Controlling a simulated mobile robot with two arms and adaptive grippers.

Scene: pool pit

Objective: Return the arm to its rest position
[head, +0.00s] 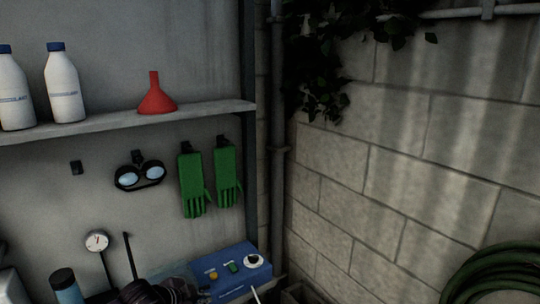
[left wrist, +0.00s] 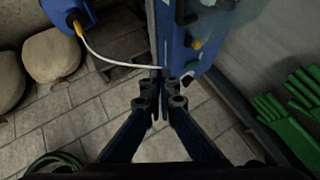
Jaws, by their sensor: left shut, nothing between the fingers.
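My left gripper (left wrist: 157,82) is at the middle of the left wrist view. Its dark fingers are together with nothing between them. In that view it is in front of the near end of a blue control box (left wrist: 178,25); I cannot tell whether they touch. In the head view the same blue box (head: 228,284) stands at the bottom, with a white dial and coloured buttons. My right gripper is not in view.
A white cable (left wrist: 115,62) runs from the box to a yellow plug (left wrist: 79,28) on a blue object. Sacks (left wrist: 55,55) lie on the tiled floor. Green gloves (head: 193,183) and goggles (head: 140,176) hang under a shelf (head: 215,111) holding bottles and a red funnel. A green hose (head: 490,270) hangs right.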

